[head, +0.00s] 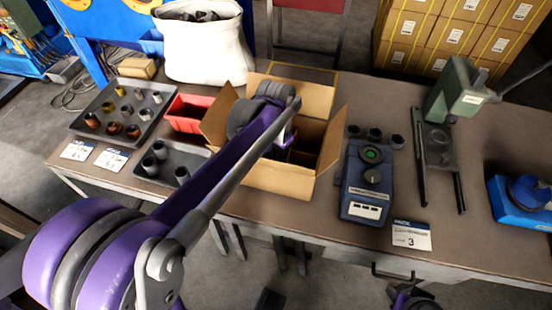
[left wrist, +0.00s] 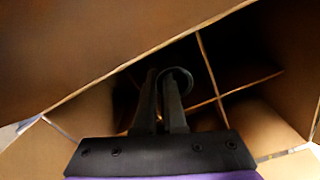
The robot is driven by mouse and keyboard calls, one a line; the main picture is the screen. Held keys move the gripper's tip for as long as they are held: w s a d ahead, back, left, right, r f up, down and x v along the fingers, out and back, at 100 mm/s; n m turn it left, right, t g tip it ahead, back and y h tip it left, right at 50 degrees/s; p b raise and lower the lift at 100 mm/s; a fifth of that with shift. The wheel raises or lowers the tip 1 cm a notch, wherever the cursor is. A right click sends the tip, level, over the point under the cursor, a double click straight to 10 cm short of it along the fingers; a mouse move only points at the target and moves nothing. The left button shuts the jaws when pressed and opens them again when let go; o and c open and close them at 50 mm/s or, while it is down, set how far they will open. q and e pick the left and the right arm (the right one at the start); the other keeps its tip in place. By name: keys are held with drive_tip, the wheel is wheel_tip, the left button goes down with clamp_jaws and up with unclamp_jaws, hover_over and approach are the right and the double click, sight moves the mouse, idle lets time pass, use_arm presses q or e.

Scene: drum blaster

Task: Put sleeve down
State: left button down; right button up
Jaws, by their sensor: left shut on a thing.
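My left arm reaches over the table into an open cardboard box (head: 278,182). In the head view its gripper is hidden inside the box. In the left wrist view my left gripper (left wrist: 160,95) points down into the box and is shut on a dark sleeve (left wrist: 182,76), of which mostly the curved rim shows. Cardboard dividers (left wrist: 207,62) split the box into compartments below and around the sleeve. I cannot tell whether the sleeve touches the bottom. My right gripper cannot be made out.
Other sleeves stand in a large grey tray (head: 108,129) and a smaller tray (head: 147,180) at the left. A blue device (head: 364,195), three dark sleeves (head: 374,134) and a green press (head: 455,92) stand to the right.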

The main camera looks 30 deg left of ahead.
use_arm(q)
drive_tip(key=c, duration=1.3)
unclamp_jaws()
drive_tip(key=shift+r+p, duration=0.3)
drive_tip(key=shift+r, duration=0.2)
wheel_tip(320, 180, up, 12)
drive_tip(key=shift+r+p, duration=0.1)
drive_tip(key=shift+p, duration=0.8)
